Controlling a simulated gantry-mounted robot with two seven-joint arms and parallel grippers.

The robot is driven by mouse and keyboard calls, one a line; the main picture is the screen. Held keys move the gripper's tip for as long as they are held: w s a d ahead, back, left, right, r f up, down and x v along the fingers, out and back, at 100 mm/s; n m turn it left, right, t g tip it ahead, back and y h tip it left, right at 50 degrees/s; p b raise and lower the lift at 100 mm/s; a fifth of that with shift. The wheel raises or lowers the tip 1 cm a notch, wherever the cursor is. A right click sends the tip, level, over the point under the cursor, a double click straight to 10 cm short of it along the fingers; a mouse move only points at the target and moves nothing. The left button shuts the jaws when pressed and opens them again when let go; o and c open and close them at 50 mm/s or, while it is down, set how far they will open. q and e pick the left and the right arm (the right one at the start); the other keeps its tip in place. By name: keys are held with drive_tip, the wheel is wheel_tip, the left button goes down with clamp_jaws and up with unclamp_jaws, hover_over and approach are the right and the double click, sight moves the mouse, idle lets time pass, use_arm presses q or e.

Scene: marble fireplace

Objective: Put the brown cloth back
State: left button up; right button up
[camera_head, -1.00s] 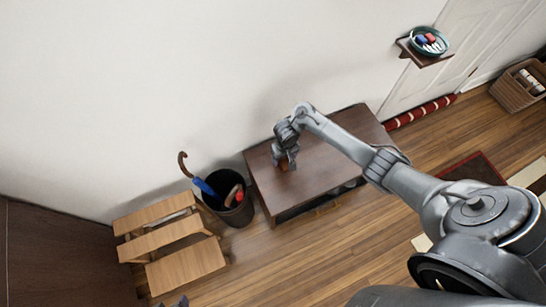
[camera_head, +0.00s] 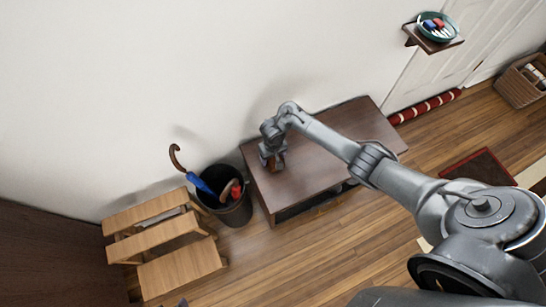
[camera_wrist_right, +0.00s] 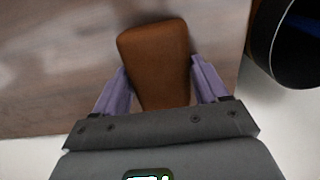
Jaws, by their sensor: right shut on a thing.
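The brown cloth (camera_wrist_right: 155,55) shows in the right wrist view as a flat, rounded brown piece between my right gripper's two purple-grey fingers. My right gripper (camera_head: 273,163) is shut on it, over the left end of the dark brown table (camera_head: 335,135). In the head view the cloth (camera_head: 265,159) is a small brown patch, mostly hidden by the gripper. I cannot tell whether it touches the tabletop. A small grey-blue piece at the bottom edge of the head view seems to be part of my left gripper (camera_head: 181,303); its fingers cannot be made out.
A black bin (camera_head: 234,212) with an umbrella (camera_head: 201,184) and red items stands just left of the table. A stepped wooden stand (camera_head: 180,268) is farther left. A wall shelf (camera_head: 436,44) holds a green bowl. A wicker basket (camera_head: 515,88) stands at far right. Most of the tabletop is clear.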

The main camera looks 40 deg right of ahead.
drive_tip(key=o, duration=1)
drive_tip(key=shift+f, duration=0.1)
